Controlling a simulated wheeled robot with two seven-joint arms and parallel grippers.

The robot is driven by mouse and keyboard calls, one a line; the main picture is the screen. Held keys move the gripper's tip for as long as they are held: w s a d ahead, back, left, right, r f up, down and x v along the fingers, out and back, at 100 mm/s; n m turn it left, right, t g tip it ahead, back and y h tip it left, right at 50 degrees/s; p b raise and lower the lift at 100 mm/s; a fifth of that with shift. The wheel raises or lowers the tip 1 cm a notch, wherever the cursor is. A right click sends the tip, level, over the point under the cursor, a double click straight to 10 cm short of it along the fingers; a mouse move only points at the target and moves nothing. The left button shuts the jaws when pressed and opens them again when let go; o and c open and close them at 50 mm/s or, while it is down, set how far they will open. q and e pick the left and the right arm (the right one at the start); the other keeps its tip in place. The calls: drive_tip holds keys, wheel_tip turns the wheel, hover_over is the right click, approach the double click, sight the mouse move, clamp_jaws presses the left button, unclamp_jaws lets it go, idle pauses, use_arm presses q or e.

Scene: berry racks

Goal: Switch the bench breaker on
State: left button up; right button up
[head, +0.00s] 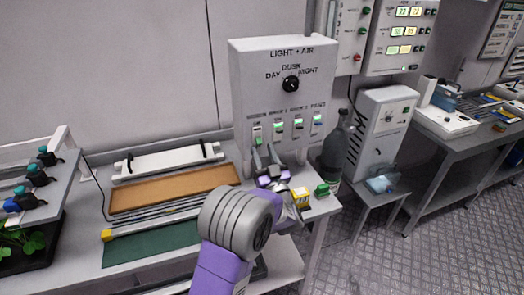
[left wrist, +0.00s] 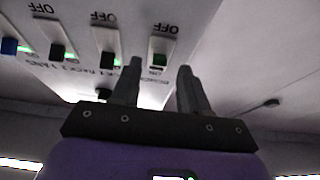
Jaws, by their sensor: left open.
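The light and air panel (head: 272,100) stands at the back of the bench with a row of switches. The leftmost switch (head: 258,136) is the breaker nearest my left gripper (head: 264,153); its printed name is too small to read surely. It has a green part low on a pale plate, without the bright glow of the others. My left gripper is open and empty, just below it, fingers pointing up. In the left wrist view, upside down, this switch (left wrist: 160,50) shows beyond the gap between the fingertips (left wrist: 160,75). Contact is not visible. My right gripper is out of view.
Other switches (head: 298,127) sit close to the right, with green lights. A dial (head: 291,84) is above them. A dark bottle (head: 335,150) stands right of the panel. A yellow block (head: 300,196) and a green item (head: 322,189) lie near my wrist. A brown board (head: 175,187) lies left.

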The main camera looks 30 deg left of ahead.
use_arm(q)
drive_tip(key=shift+x, duration=0.85)
clamp_jaws()
